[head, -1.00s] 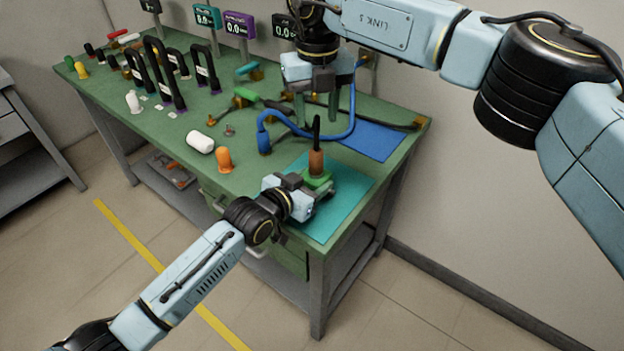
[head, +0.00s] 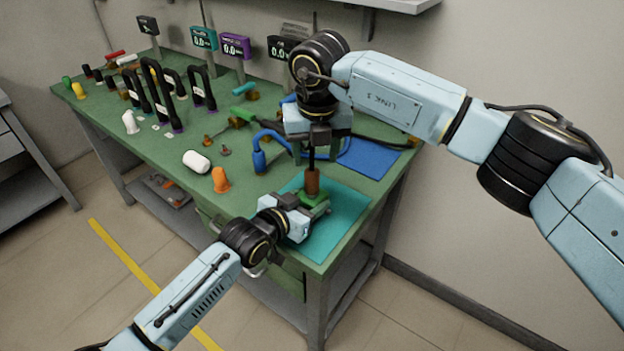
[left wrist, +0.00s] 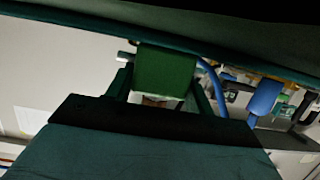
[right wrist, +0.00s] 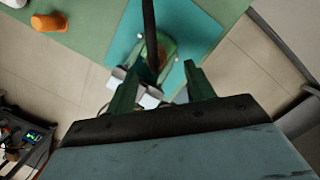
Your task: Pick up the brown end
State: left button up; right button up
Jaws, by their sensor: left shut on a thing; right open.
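The brown end (head: 312,182) is an upright brown cylinder with a thin black stem (head: 311,158) rising from its top. It stands on a green base (head: 318,201) above the teal mat (head: 345,220). My left gripper (head: 307,206) is shut on the green base, which also shows between its fingers in the left wrist view (left wrist: 165,70). My right gripper (head: 322,151) is open, pointing down just above the brown end, close to the stem. In the right wrist view the stem (right wrist: 149,30) stands beyond my open fingers (right wrist: 160,88), and the brown end is partly hidden behind it.
A blue hooked cable (head: 259,158) stands left of my right gripper, near a blue mat (head: 365,158). A white cylinder (head: 196,161) and an orange piece (head: 220,180) lie to the left. Several black loops and small displays stand further back.

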aim_at(312, 169)
jog(key=f, duration=0.3)
jog(key=w+f, duration=0.1)
jog(key=f, duration=0.1)
jog(key=shift+a+f, duration=0.25)
jog(key=shift+a, duration=0.1)
jog(key=shift+c, duration=0.2)
jog(key=c, duration=1)
notch_tip(312, 169, up, 10)
jog(key=shift+r, duration=0.1)
